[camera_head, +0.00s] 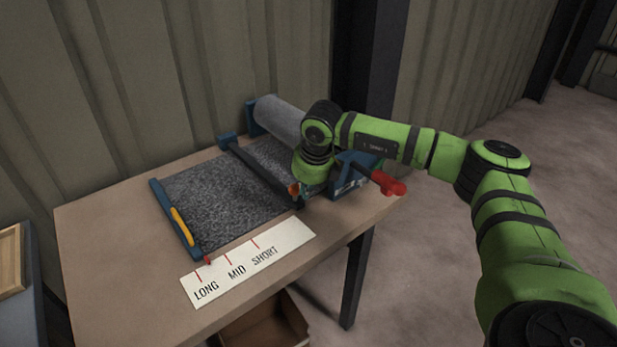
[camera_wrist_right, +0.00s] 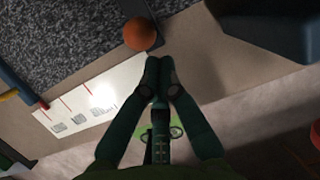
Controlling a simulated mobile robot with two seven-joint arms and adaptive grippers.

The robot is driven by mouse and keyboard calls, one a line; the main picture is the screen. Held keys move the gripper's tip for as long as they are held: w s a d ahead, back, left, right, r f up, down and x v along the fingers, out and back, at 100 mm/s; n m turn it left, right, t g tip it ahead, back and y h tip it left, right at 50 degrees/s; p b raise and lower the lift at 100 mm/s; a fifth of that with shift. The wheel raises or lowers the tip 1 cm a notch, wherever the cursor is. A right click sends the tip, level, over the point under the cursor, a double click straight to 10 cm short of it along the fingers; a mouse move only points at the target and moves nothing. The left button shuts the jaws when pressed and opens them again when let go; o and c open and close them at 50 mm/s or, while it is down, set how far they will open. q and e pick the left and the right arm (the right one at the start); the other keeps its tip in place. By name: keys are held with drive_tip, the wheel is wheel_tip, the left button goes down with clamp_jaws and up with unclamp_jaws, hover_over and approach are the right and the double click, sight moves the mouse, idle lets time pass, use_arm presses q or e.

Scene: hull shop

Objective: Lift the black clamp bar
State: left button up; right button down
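The black clamp bar (camera_head: 262,172) lies across the grey textured sheet, in front of the roll. An orange ball knob (camera_wrist_right: 139,34) shows at the near end of a dark bar in the right wrist view; it also shows in the head view (camera_head: 293,189). My right gripper (camera_wrist_right: 160,62) has its fingertips together with nothing seen between them. It is beside the knob and appears apart from it. In the head view my right wrist hides most of the gripper and part of the bar's near end. My left gripper is in neither view.
The grey sheet (camera_head: 215,200) lies on the table (camera_head: 115,235), with its roll (camera_head: 280,118) behind. A blue rail with a yellow handle (camera_head: 182,227) is at the left. A red handle (camera_head: 388,184) sticks out at the right. A LONG/MID/SHORT card (camera_head: 250,262) lies in front.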

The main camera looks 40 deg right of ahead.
sight(302, 203)
drive_tip(key=x, duration=0.3)
drive_tip(key=shift+f, duration=0.1)
drive_tip(key=shift+w+f, duration=0.1)
drive_tip(key=shift+f, duration=0.1)
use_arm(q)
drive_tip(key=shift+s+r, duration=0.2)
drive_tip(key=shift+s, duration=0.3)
